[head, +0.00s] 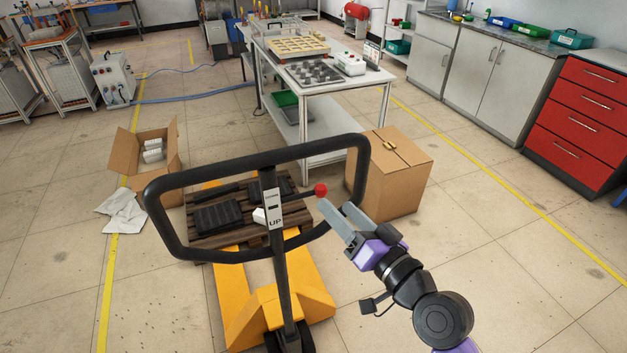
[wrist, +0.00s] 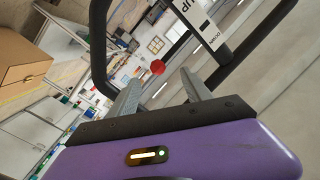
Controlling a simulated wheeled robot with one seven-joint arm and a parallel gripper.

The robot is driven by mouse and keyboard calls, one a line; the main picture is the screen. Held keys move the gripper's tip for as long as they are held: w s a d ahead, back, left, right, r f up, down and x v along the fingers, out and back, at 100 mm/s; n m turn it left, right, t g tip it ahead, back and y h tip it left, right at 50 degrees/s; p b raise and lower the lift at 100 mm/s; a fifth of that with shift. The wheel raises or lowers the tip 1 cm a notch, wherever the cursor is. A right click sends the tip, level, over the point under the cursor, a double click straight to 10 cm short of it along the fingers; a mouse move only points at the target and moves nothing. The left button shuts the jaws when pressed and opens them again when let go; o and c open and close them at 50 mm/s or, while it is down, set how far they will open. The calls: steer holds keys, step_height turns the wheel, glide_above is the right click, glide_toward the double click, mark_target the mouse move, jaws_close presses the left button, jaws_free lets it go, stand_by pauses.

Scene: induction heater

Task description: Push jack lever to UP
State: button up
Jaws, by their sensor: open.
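The jack lever is a thin dark rod running right from the handle's centre post to a red knob (head: 320,190). It lies nearly level, tilted slightly up to the right. The white label (head: 273,208) on the post reads DOWN at the top and UP at the bottom. My gripper (head: 335,205) is open and empty, with its fingertips just below and right of the knob. In the wrist view the red knob (wrist: 157,68) appears just beyond and between the two fingertips (wrist: 158,82). I cannot tell whether a finger touches it.
The black handle loop (head: 165,225) surrounds the lever, its right side close to my gripper. Yellow forks (head: 310,280) carry a wooden pallet (head: 205,240). A closed carton (head: 400,175) stands right behind; an open carton (head: 150,155) stands left. Floor at right is clear.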

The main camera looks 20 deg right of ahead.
mark_target(323, 193)
steer(key=w+p, duration=0.1)
steer(key=w, duration=0.2)
steer(key=w+a+p, duration=0.1)
steer(key=w, duration=0.2)
steer(key=shift+a+r, duration=0.1)
steer(key=shift+a, duration=0.1)
steer(key=shift+w+a, duration=0.15)
steer(key=shift+w, duration=0.6)
